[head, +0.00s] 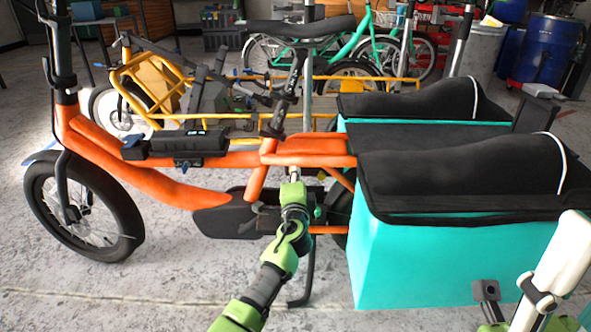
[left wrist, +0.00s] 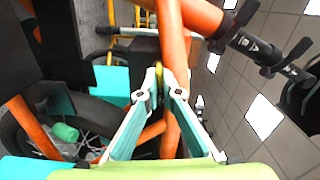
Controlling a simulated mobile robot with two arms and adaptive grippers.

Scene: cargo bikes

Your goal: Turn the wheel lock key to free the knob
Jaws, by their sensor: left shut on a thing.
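My left gripper (head: 293,176) reaches up to the orange bike frame (head: 310,145), just below the seat tube joint. In the left wrist view its two fingers (left wrist: 160,92) come together at the tips beside the orange tube (left wrist: 172,45). They are shut on a small yellow piece (left wrist: 159,71), which I take for the wheel lock key. The knob and the lock body cannot be made out. Part of my right arm (head: 560,258) shows at the lower right in the head view; whether its gripper is open or shut is unclear.
The teal cargo box (head: 400,262) with a black cover (head: 455,165) stands close to the right of my left arm. The front wheel (head: 85,205) is at the left. A yellow cargo bike (head: 235,118) stands behind. The floor in front is clear.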

